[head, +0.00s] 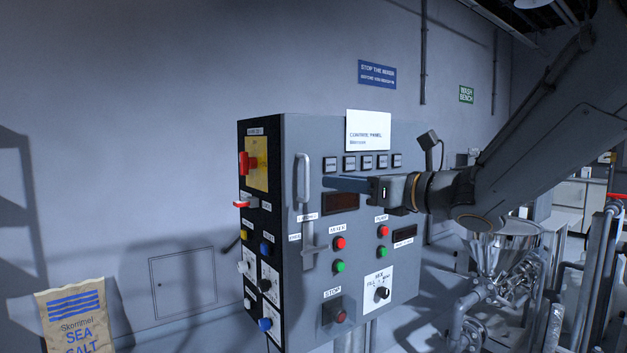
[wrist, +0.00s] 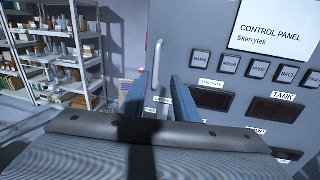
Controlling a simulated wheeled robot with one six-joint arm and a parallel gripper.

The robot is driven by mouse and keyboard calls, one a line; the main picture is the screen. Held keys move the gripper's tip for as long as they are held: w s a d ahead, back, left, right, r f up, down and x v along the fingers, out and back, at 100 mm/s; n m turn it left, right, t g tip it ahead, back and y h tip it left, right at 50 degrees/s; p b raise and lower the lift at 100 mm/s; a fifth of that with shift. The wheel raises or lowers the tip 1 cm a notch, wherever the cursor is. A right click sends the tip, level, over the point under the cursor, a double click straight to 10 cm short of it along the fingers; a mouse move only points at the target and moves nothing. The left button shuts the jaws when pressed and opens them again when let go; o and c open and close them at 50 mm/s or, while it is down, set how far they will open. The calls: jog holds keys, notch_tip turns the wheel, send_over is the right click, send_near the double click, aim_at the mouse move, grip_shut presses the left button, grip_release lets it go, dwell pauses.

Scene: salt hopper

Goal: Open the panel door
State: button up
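The control panel (head: 355,270) is a grey cabinet whose front door is shut. A pale vertical bar handle (head: 302,177) stands at the door's upper left; it also shows in the wrist view (wrist: 157,66). Below it is a grey lever-like latch (head: 308,245). My gripper (head: 328,184) is open and empty, with its blue fingers pointing at the handle from the right in the head view. In the wrist view the handle lies between the two fingers (wrist: 156,93), seemingly just ahead of the tips. I cannot tell whether they touch it.
The cabinet's left side carries a red-and-yellow switch (head: 256,163) and several knobs. Buttons and a selector (head: 381,293) sit on the door front. A sea salt sack (head: 75,318) stands at lower left. Shelves (wrist: 65,50) stand behind. A steel hopper (head: 505,245) is at right.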

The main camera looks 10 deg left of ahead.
aim_at(308, 176)
jog(key=shift+n, duration=0.4)
jog(key=p+x, duration=0.1)
jog(key=x, duration=0.1)
jog(key=p+x, duration=0.1)
jog(key=x, duration=0.2)
jog(key=p+x, duration=0.1)
jog(key=x, duration=0.2)
jog(key=shift+s+a+r, duration=0.15)
jog(key=shift+s+r, duration=0.05)
jog(key=shift+s, duration=0.15)
jog(key=shift+c, duration=0.3)
grip_shut()
